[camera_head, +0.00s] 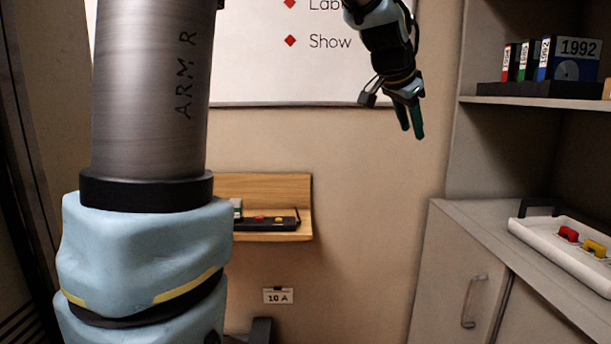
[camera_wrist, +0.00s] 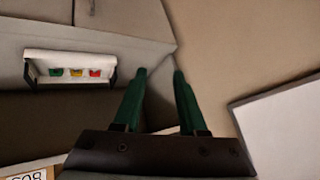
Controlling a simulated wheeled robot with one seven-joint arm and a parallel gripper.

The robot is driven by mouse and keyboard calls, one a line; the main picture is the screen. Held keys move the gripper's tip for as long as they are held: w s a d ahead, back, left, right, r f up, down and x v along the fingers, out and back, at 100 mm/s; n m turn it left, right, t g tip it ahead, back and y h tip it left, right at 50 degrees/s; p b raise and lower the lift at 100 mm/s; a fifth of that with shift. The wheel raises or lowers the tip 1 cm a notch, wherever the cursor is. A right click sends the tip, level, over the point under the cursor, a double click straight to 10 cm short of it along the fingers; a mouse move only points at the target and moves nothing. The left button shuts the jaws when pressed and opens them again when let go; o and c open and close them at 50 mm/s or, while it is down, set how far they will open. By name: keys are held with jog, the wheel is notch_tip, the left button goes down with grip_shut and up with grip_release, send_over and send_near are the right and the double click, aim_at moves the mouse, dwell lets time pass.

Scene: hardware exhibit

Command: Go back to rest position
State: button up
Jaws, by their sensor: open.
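My gripper (camera_head: 410,119) hangs in the upper middle of the head view, in front of the wall and below the whiteboard's lower edge. Its two green fingers point down. In the wrist view the gripper (camera_wrist: 158,75) shows its fingers apart with nothing between them. It touches nothing that I can see. My large arm link fills the left part of the head view and hides part of the wall and the shelf.
At right, a cabinet (camera_head: 450,262) carries a white tray (camera_head: 560,246) with coloured pieces. Binders (camera_head: 570,58) stand above. A whiteboard (camera_head: 270,70) hangs behind. Free space lies below my gripper.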

jog(key=s+a+f+n+g+y+p, duration=0.1)
jog(key=s+a+f+n+y, duration=0.15)
jog(key=a+f+n, duration=0.75)
jog(key=s+a+f+n+g+y+p, duration=0.1)
jog(key=s+a+f, duration=0.5)
jog(key=a, duration=0.4)
jog(key=s+a+f+n+g+y+p, duration=0.1)
jog(key=s+a+f+g, duration=0.1)
jog(key=s+a+f, duration=0.4)
jog(key=a+f, duration=0.2)
jog(key=a, duration=0.2)
jog(key=shift+n+y, duration=0.3)
jog(key=shift+y, duration=0.05)
jog(key=shift+s, duration=0.1)
